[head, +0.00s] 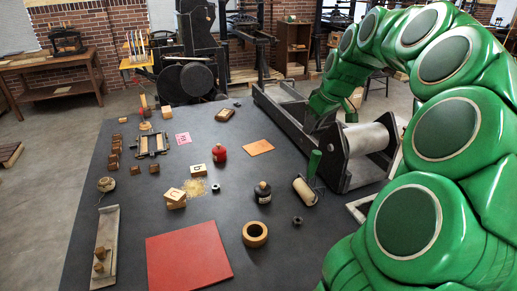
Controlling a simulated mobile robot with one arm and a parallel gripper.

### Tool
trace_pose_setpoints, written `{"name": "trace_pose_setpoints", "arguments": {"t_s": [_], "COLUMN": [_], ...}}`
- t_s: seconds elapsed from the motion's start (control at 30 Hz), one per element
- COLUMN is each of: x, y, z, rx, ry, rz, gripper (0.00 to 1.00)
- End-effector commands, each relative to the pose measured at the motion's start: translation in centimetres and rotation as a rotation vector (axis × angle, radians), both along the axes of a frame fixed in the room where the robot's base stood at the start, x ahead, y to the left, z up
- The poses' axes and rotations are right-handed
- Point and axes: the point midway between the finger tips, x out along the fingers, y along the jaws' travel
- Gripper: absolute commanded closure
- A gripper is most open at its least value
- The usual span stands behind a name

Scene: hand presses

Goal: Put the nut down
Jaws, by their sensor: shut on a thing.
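My green arm rises on the right and arches over to the press bed at the back. Its end with my gripper (318,122) points down there, small and partly lost against the dark press frame. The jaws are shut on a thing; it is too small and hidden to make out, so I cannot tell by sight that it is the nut. A small dark nut-like ring (297,220) lies on the dark table (125,230), below the roller. Another small ring (215,188) lies near the middle, apart from my gripper.
The long press (345,160) with its pale cylinder fills the table's right side.

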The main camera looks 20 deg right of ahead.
Motion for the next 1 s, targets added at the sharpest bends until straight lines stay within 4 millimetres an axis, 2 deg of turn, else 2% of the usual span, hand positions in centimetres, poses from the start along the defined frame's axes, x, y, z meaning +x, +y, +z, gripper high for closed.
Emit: {"name": "trace_pose_setpoints", "arguments": {"t_s": [0.1, 0.43, 0.7, 1.0], "x": [3.1, 10.9, 14.2, 16.2], "y": [0.8, 3.9, 5.8, 7.2], "z": [0.0, -0.3, -0.2, -0.3], "rx": [-0.003, -0.004, -0.003, -0.002], "ry": [0.002, 0.004, 0.001, 0.001], "rz": [-0.069, -0.233, -0.298, -0.332], "gripper": [1.00, 1.00, 1.00, 1.00]}}
